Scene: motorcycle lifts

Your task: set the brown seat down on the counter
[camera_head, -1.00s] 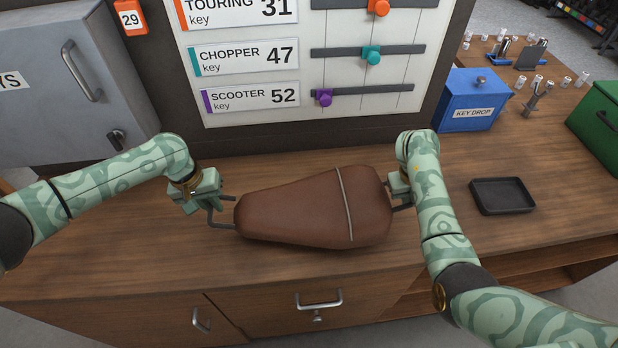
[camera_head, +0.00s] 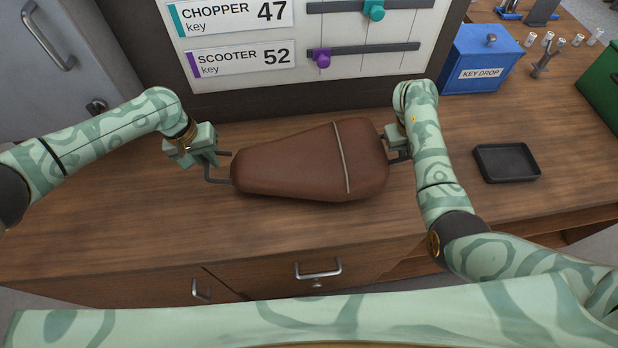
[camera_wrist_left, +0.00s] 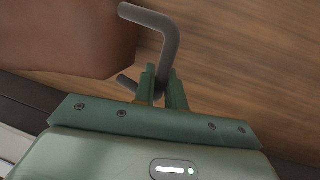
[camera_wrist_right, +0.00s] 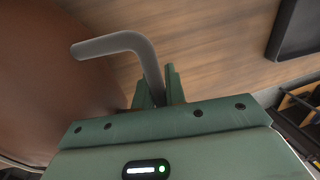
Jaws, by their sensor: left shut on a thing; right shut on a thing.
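The brown seat (camera_head: 295,165) lies across the middle of the head view, over the wooden counter (camera_head: 130,230), its narrow end to the left. A light strap crosses its wide end. I cannot tell whether its underside touches the counter. My left gripper (camera_head: 214,160) is shut on the grey bent handle at the narrow end; the handle shows in the left wrist view (camera_wrist_left: 160,35). My right gripper (camera_head: 399,145) is shut on the handle at the wide end, seen in the right wrist view (camera_wrist_right: 125,42). The seat's underside is hidden.
A black tray (camera_head: 506,163) lies on the counter to the right, with a blue key drop box (camera_head: 481,65) behind it. A board with sliders (camera_head: 370,60) stands behind the seat. A green box (camera_head: 603,90) is at the far right. The counter's front strip is clear.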

